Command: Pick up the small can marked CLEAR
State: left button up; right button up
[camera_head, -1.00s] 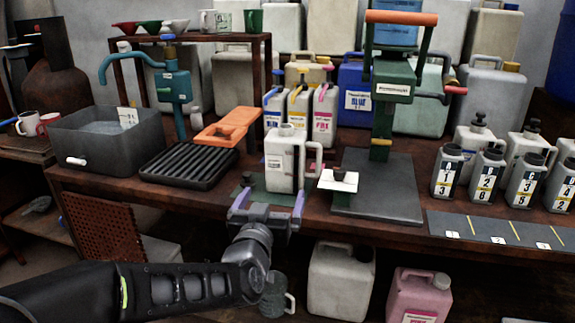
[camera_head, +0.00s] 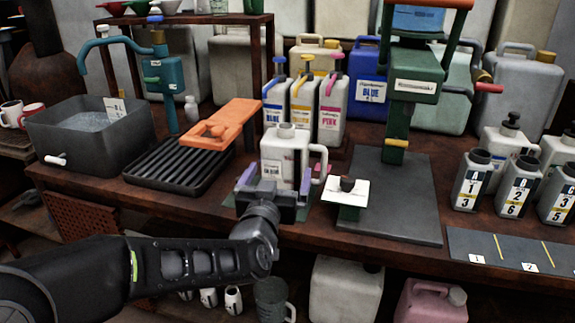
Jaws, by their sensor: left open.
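A small pale grey can (camera_head: 285,150) with an open round neck and a side handle on its right stands upright near the front of the bench. The label on its front is too small to read, so I cannot confirm CLEAR. My left gripper (camera_head: 276,182) is open in front of the can, low down, with one purple-tipped finger on the left of its body and one on the right near the handle. I cannot tell whether the fingers touch it. The can's lower front is partly hidden by the gripper. My right gripper is out of view.
Pump bottles labelled BLUE and PINK (camera_head: 332,112) stand behind the can. A green press (camera_head: 397,145) with a dark base plate and a small white stand (camera_head: 347,192) are to the right. A black rack (camera_head: 180,168) with an orange board (camera_head: 222,125) is left.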

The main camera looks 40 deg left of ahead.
pick_arm(q)
jog(key=shift+p+x, duration=1.05)
jog(key=shift+p, duration=0.5)
jog(key=shift+w+r, duration=0.1)
jog(key=shift+w, duration=0.05)
jog(key=shift+w+a, duration=0.1)
jog(key=shift+w, duration=0.1)
jog(key=x, duration=0.5)
jog(key=shift+c, duration=0.4)
jog(key=c, duration=1)
